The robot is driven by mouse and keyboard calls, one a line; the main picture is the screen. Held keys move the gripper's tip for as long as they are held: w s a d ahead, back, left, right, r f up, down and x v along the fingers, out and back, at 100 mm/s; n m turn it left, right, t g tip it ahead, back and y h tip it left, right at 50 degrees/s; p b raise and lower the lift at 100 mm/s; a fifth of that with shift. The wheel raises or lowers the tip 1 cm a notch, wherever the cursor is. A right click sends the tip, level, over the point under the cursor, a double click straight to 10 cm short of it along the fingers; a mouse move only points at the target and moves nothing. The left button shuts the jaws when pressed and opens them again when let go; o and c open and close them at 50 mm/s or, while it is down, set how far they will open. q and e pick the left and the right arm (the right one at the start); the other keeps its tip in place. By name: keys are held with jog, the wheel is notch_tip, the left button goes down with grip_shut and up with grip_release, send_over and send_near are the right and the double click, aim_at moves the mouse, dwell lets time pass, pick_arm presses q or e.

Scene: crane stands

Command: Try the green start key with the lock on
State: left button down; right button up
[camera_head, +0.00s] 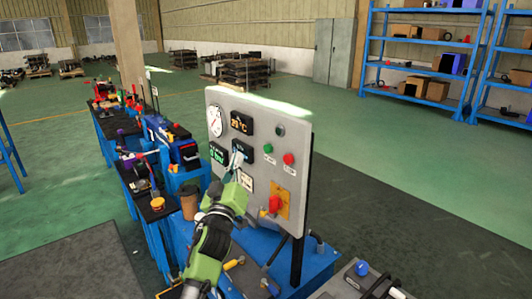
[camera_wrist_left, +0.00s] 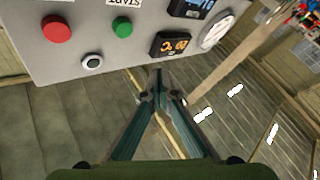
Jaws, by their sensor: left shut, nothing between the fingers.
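A grey control panel (camera_head: 255,180) stands upright. Its green key (camera_head: 268,148) sits beside a red button (camera_head: 288,158), each with a small label. The green key (camera_wrist_left: 122,27) and the red button (camera_wrist_left: 57,28) also show in the left wrist view, upside down. Lower on the panel is a yellow plate (camera_head: 284,193) with a red knob (camera_head: 276,203); I cannot make out a lock there. My left gripper (camera_head: 238,158) is in front of the panel's displays, left of the green key. Its fingers (camera_wrist_left: 157,78) are shut and empty, apart from the key. My right gripper is not in view.
The panel carries a round gauge (camera_head: 215,121), a temperature display (camera_head: 241,122) and a dark round fitting (camera_head: 280,130). A blue bench (camera_head: 320,262) lies below. Cluttered workbenches stand to the left. Blue shelves (camera_head: 470,75) are far back right; the floor right of the panel is clear.

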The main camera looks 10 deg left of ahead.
aim_at(268, 149)
pick_arm(q)
jog(key=w+d+b, duration=0.4)
jog(key=w, duration=0.1)
jog(key=shift+w+d, duration=0.2)
jog(key=shift+w, duration=0.1)
jog(key=shift+b, duration=0.3)
dwell(1.0)
jog(key=shift+w+d+b, duration=0.3)
jog(key=shift+b, duration=0.1)
